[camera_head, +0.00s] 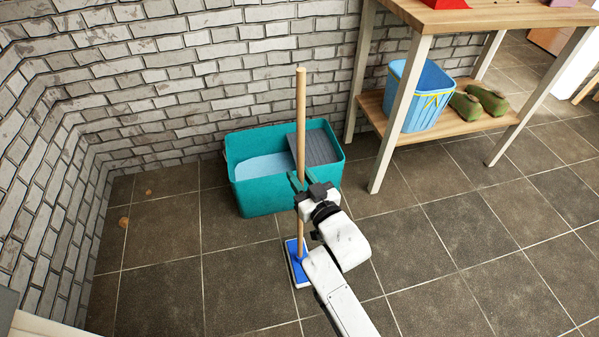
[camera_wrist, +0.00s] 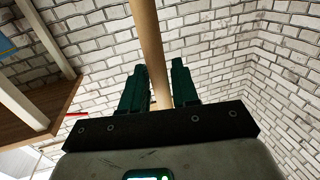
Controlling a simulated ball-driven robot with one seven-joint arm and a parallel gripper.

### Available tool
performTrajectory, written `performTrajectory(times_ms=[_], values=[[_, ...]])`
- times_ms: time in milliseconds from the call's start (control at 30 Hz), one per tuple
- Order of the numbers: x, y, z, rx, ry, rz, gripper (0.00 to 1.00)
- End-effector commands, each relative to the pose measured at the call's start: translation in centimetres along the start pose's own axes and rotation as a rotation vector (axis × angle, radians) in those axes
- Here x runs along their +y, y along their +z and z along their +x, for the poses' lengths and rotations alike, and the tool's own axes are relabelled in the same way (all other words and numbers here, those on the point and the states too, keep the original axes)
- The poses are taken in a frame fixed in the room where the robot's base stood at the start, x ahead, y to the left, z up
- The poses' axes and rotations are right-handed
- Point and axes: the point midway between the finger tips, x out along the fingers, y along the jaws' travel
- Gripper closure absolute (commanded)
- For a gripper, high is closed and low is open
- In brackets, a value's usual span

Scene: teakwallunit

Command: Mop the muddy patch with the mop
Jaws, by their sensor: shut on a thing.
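The mop has a long wooden handle (camera_head: 301,110) and a flat blue head (camera_head: 293,268) with a pale edge. It stands nearly upright, its head at floor level in front of the teal bucket. My gripper (camera_head: 299,181) is shut on the handle around its middle. In the wrist view the handle (camera_wrist: 148,30) runs up between the green fingers of my gripper (camera_wrist: 158,85). Small brown spots (camera_head: 124,222) mark the floor tiles at the left, with another (camera_head: 148,192) nearer the wall; they look like mud. My arm hides part of the mop and floor.
A teal bucket (camera_head: 262,200) with water and a grey ribbed insert stands against the brick wall, just behind the mop. A wooden shelf table (camera_head: 480,118) at the right holds a blue basket (camera_head: 420,100) and green shoes (camera_head: 487,98). Floor at left and right front is clear.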

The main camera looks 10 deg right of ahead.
Motion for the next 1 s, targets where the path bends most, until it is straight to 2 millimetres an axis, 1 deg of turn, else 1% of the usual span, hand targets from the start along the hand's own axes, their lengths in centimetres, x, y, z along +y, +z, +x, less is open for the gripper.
performTrajectory(times_ms=[33,733,1000], values=[[0.1,-0.5,0.0,0.001,0.001,-0.002,1.00],[1.3,-0.6,-0.6,0.003,0.010,0.000,1.00],[2.9,-0.7,-0.9,0.005,0.014,-0.002,1.00]])
